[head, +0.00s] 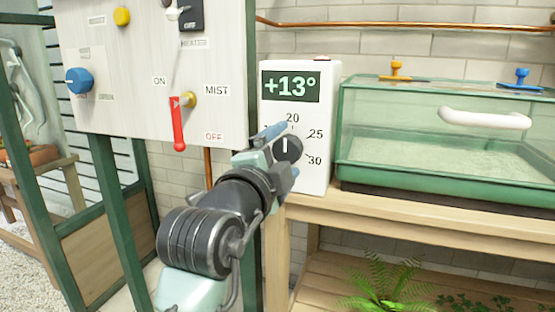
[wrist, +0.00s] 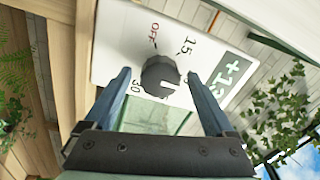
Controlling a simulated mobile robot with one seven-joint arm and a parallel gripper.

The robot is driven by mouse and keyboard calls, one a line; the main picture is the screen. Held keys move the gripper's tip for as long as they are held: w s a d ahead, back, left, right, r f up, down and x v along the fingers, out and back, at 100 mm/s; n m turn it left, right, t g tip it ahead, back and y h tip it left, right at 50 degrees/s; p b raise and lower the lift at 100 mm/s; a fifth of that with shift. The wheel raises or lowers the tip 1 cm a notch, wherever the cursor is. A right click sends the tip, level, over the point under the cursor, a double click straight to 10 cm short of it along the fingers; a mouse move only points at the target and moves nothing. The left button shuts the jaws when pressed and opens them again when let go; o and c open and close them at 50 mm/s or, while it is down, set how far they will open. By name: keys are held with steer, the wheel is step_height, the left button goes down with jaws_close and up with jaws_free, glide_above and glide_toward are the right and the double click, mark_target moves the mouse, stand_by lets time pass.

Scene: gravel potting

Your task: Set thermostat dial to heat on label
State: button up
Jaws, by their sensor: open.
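The thermostat (head: 315,190) is a white box standing on a wooden bench, with a green display reading +13°. Its dark round dial (head: 289,150) has a white pointer mark, which looks roughly upright in the head view, toward the 20. Labels 20, 25 and 30 show there; the wrist view also shows OFF and 15 on the thermostat face (wrist: 120,40). I see no label worded "heat on". My gripper (wrist: 158,74) is open, with a blue finger on each side of the dial (wrist: 160,72) and a visible gap on both sides. My gripper partly hides the dial's left in the head view.
A glass-sided green case (head: 440,130) with a white handle stands to the right on the bench (head: 450,212). A panel (head: 120,115) at the left carries a red lever (head: 178,125), a blue knob (head: 79,81) and a yellow knob (head: 122,16). Ferns grow below the bench.

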steer(key=p+v, duration=0.2)
steer(key=v, duration=1)
steer(key=shift+s, duration=0.4)
steer(key=shift+a, duration=0.1)
steer(key=s+d+r+n+t+y+p, duration=0.2)
steer(key=s+r+n+t, duration=0.15)
steer(key=r+n, duration=0.4)
steer(key=s+d+r+n+t+y+p, duration=0.1)
steer(key=s+r+n+t+y+p, duration=0.25)
steer(key=r, duration=0.65)
steer(key=s+d+r+n+t+y+p, duration=0.1)
steer(key=s+d+r+n+t, duration=0.2)
steer(key=r+n, duration=0.55)
step_height(320, 180, up, 38)
steer(key=s+a+p, duration=0.1)
steer(key=p, duration=3.6)
steer(key=shift+a+m, duration=0.35)
